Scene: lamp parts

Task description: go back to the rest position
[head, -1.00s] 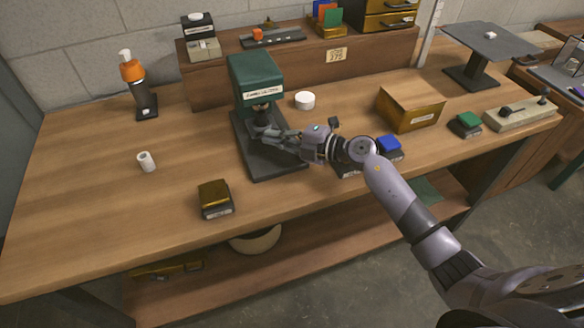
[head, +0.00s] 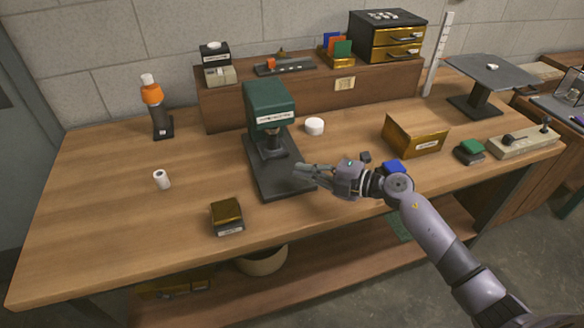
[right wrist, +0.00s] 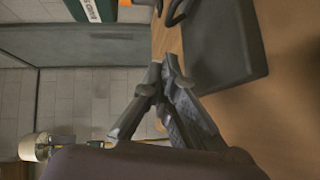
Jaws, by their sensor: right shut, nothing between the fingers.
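My right gripper (head: 303,173) is shut and empty. It hovers at the right edge of the base of a green-topped press (head: 268,105), clear of the press column. In the right wrist view the gripper's fingertips (right wrist: 164,64) meet, with nothing between them. The press's dark base (right wrist: 222,45) also shows in the right wrist view. My right arm comes in from the lower right of the head view. My left gripper shows in neither view.
A blue-topped block (head: 394,167) sits close behind my right wrist.

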